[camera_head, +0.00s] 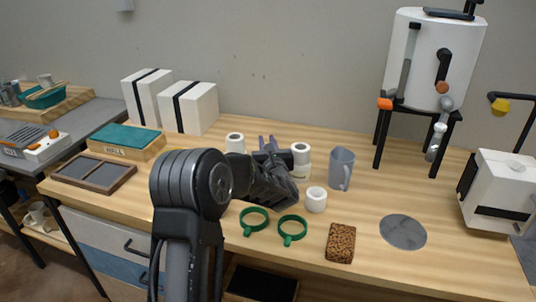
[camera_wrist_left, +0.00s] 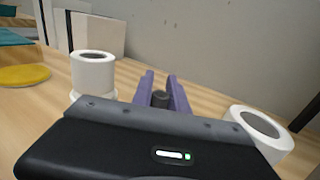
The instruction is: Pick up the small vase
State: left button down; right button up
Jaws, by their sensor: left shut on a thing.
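My left gripper (camera_head: 267,143) reaches over the wooden bench, its purple fingers pointing toward the wall. In the left wrist view the fingers (camera_wrist_left: 162,92) are closed on a small dark grey piece (camera_wrist_left: 160,99), which I take to be the small vase. Only its top shows there; the gripper body hides the rest. In the head view the arm and gripper hide it, so I cannot tell whether it touches the bench. My right gripper is not in view.
White hollow cylinders (camera_head: 235,143) (camera_head: 300,153) (camera_head: 316,200) stand close around the gripper. A grey mug (camera_head: 341,168) is to its right. Green rings (camera_head: 292,229) and a brown sponge-like block (camera_head: 340,243) lie in front. A white tank (camera_head: 432,60) stands behind right.

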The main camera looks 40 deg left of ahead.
pick_arm(q)
notch_tip(320, 180, up, 10)
dwell(0.6)
dwell(0.4)
